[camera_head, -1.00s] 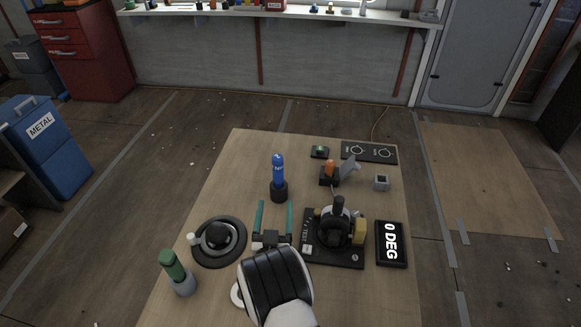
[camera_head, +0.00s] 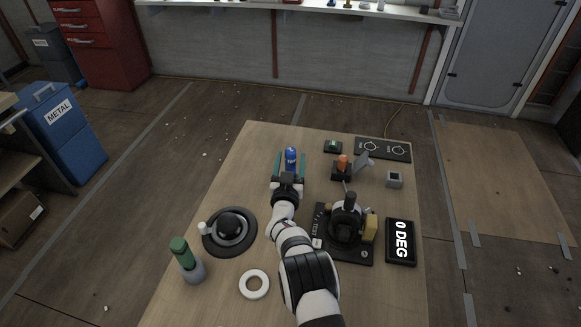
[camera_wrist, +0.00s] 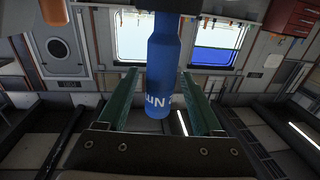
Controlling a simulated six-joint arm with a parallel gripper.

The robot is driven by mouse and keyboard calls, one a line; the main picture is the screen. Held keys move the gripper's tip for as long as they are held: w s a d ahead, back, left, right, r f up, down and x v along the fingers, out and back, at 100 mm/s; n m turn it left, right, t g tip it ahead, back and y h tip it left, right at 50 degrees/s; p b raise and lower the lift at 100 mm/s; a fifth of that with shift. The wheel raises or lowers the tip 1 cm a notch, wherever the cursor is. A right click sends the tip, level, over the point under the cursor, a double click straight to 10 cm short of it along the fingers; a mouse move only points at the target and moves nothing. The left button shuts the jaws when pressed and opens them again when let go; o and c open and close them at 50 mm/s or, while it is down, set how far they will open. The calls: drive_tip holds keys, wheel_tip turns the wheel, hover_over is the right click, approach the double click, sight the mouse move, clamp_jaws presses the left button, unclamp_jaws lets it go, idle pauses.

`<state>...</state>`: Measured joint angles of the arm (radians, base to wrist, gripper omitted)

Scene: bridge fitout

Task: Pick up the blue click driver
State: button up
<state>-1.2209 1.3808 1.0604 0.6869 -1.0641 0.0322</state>
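The blue click driver (camera_head: 291,155) stands upright at the back left part of the table, its lower part hidden behind my gripper in the head view. In the wrist view the blue driver (camera_wrist: 163,65) hangs between the two teal fingers, with white lettering near its end. My gripper (camera_head: 290,163) is open, with one finger on each side of the driver. In the wrist view my gripper (camera_wrist: 160,105) shows gaps between both fingers and the driver.
A black device with a lever (camera_head: 346,226) and a "0 DEG" display (camera_head: 400,241) stand right of my arm. An orange-topped switch (camera_head: 342,164) is right of the driver. A round black dial (camera_head: 230,231), green-topped driver (camera_head: 184,258) and white ring (camera_head: 254,284) are at left.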

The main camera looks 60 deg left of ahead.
clamp_jaws()
wheel_tip(320, 180, up, 10)
drive_tip(key=shift+r, duration=0.1)
drive_tip(key=c, duration=0.5)
unclamp_jaws()
clamp_jaws()
